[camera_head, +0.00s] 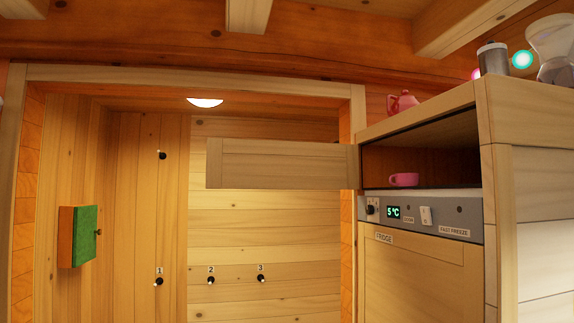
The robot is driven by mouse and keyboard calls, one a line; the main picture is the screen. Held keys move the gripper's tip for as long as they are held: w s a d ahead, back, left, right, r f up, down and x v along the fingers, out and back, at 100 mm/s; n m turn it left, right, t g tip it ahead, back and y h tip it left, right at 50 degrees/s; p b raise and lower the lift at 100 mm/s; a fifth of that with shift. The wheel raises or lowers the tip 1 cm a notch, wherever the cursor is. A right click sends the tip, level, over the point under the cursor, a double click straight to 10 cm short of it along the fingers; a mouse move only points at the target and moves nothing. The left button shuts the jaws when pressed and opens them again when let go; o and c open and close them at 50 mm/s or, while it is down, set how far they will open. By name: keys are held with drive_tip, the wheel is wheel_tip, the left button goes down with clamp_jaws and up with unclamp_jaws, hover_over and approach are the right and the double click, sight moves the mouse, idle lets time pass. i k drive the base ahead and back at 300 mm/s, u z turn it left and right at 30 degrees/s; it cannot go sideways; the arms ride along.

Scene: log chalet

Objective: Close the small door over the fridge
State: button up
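The small door (280,163) over the fridge stands wide open in the head view. It is a pale wooden panel that swings out to the left of the compartment, hinged at the cabinet's left edge. The open compartment (432,150) is dark inside and holds a pink cup (404,180) near its front. The fridge (420,275) is below, behind a closed wooden door labelled FRIDGE, with a grey control panel (440,213) showing 5°C. My gripper is not in view.
A pink teapot (403,103), a metal canister (492,59) and a white appliance (552,48) stand on top of the cabinet. A green-faced box (85,236) juts from the left wall. Numbered black pegs (211,280) are on the back wall. The doorway area left of the cabinet looks clear.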

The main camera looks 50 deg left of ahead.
sight(231, 163)
drive_tip(key=u, duration=2.5)
drive_tip(key=i, duration=4)
drive_tip(key=z, duration=3)
drive_tip(key=k, duration=0.45)
drive_tip(key=u, duration=0.1)
